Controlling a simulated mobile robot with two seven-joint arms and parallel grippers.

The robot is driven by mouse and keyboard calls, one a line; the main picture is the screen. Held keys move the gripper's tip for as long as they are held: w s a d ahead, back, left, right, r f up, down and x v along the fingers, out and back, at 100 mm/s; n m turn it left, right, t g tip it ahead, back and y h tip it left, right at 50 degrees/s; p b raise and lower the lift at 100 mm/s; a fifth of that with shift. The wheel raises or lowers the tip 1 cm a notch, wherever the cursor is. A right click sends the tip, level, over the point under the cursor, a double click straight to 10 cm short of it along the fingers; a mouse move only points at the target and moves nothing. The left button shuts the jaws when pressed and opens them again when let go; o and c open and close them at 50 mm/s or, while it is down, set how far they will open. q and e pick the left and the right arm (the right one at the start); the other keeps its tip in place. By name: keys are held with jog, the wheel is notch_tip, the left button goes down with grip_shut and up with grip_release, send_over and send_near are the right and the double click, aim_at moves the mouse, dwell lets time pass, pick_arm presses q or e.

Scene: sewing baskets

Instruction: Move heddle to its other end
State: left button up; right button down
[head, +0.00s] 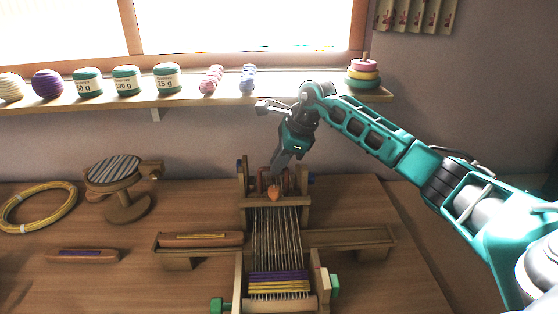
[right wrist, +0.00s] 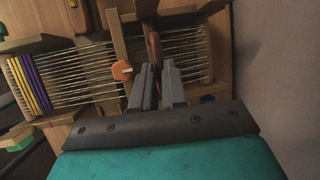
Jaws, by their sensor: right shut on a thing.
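A wooden table loom (head: 304,217) stands in the middle of the table, with pale warp threads (head: 277,235) and a purple and yellow woven band at its near end. An orange knob (head: 274,193) sits on a crossbar near the far end. The orange knob (right wrist: 122,70) also shows in the right wrist view. A reddish-brown upright piece, which I take as the heddle (right wrist: 154,48), stands just beyond that crossbar across the threads. My right gripper (head: 276,172) reaches down from above, and its fingers (right wrist: 158,72) are shut on this piece. The fingers partly hide it. My left gripper is not in view.
A shuttle (head: 200,239) lies on the loom's left side tray; another (head: 82,255) lies on the table. A striped round stand (head: 113,170) and a yellow hoop (head: 15,222) are at left. A shelf (head: 140,102) with yarn balls runs behind. Table right of the loom is clear.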

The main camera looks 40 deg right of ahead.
jog(key=shift+r, duration=0.1)
dwell(0.3)
notch_tip(320, 180, up, 6)
jog(key=p, duration=0.3)
jog(key=shift+f+p, duration=0.2)
jog(key=shift+p, duration=0.1)
jog(key=shift+w+f, duration=0.1)
jog(key=c, duration=1.4)
grip_release()
jog(key=shift+o, duration=1.2)
jog(key=v, duration=1.3)
jog(key=shift+b, duration=0.3)
jog(key=shift+f, duration=0.1)
